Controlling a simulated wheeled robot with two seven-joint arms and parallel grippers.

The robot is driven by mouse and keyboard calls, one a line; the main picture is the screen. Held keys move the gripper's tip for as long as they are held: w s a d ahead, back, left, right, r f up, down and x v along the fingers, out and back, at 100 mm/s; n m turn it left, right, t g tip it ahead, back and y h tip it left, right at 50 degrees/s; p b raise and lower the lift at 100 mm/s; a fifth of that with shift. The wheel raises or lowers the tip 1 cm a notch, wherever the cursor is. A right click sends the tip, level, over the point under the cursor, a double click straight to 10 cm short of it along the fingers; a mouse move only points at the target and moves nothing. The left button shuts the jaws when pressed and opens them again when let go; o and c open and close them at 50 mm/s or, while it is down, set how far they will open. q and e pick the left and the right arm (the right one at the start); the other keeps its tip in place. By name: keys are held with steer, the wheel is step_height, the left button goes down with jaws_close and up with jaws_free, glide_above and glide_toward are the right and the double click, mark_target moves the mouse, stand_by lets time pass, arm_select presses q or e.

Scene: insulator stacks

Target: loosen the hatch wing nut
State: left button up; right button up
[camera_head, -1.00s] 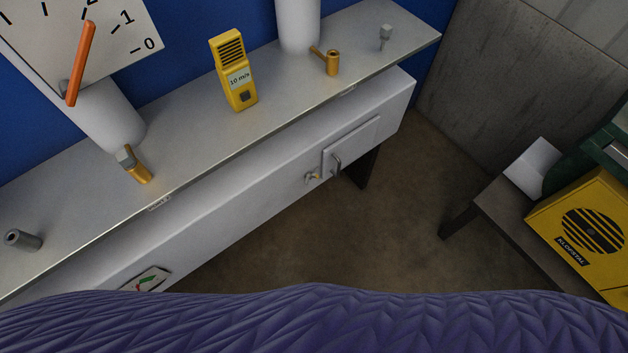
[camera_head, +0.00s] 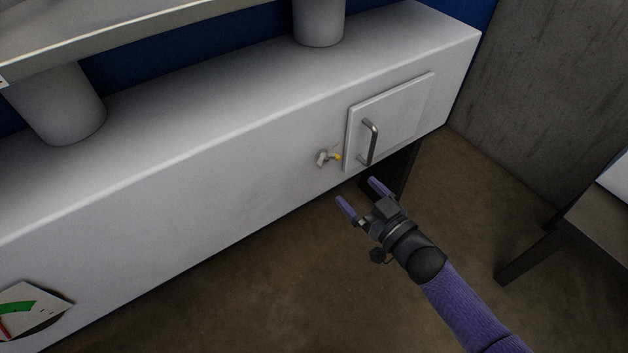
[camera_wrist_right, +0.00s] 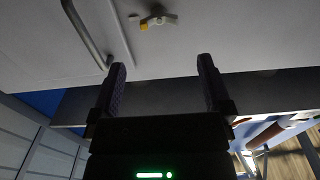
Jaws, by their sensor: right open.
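My left gripper is not in view.
The white cabinet (camera_head: 200,165) runs across the view with a shelf (camera_head: 130,30) above it. A dial plate (camera_head: 35,310) is at lower left. A dark table (camera_head: 590,220) stands at right by a grey wall (camera_head: 550,70). The floor before the cabinet is clear.

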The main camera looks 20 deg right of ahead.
mark_target(331, 163)
steer(key=b+x, duration=0.4)
steer(key=x, duration=0.5)
steer(key=shift+w, duration=0.35)
steer(key=shift+r, duration=0.1)
steer(key=c, duration=1.1)
